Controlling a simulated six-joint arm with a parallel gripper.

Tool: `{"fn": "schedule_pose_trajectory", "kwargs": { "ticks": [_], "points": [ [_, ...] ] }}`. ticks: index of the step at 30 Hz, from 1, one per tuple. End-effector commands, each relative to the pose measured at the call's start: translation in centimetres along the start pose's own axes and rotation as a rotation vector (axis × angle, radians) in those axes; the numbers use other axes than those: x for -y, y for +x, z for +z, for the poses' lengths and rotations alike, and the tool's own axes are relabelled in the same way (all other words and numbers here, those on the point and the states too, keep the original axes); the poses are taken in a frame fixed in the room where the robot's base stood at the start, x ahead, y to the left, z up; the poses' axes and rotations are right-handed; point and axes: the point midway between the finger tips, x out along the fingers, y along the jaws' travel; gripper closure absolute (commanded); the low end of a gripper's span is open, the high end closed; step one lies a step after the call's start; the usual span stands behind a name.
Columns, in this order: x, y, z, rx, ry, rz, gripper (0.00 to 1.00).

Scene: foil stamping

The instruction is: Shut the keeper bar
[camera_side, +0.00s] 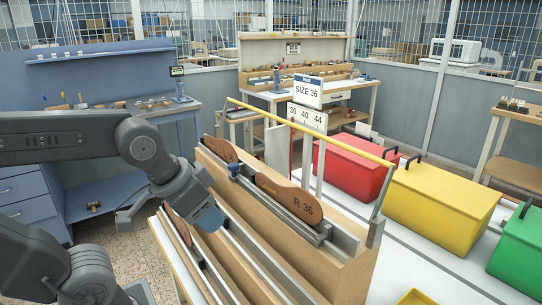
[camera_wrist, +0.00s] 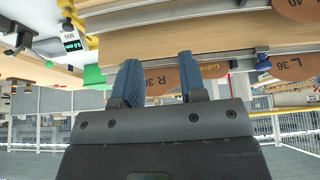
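The keeper bar appears to be the long yellow bar (camera_side: 310,130) in the side view. It stands clear above the wooden rack (camera_side: 350,280), joined to a grey upright arm (camera_side: 377,215) at the rack's near right end. Below it, a brown board marked R 36 (camera_side: 290,199) sits in a rack slot, with another brown board (camera_side: 221,148) behind. My gripper (camera_side: 208,219) is at the rack's left side, lower than the bar and apart from it. In the wrist view my gripper (camera_wrist: 160,82) has its blue fingers spread, with the R 36 board (camera_wrist: 160,79) beyond them.
Red (camera_side: 350,165), yellow (camera_side: 440,205) and green (camera_side: 518,250) boxes stand on the white table right of the rack. A SIZE 36 sign (camera_side: 308,92) stands behind the bar. A blue workbench (camera_side: 85,65) is at the left back. Space above the rack is open.

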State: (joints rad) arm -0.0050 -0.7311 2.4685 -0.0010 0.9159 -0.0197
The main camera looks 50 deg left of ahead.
Motion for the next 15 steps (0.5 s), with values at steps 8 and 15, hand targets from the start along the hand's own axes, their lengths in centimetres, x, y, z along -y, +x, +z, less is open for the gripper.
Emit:
{"fn": "schedule_pose_trajectory", "kwargs": {
  "ticks": [8,15],
  "points": [
    [1.4,-4.2,-9.7,0.047,-0.299,-0.023,0.62],
    [3.7,-7.1,-18.9,0.096,-0.623,-0.052,0.62]
  ]
}}
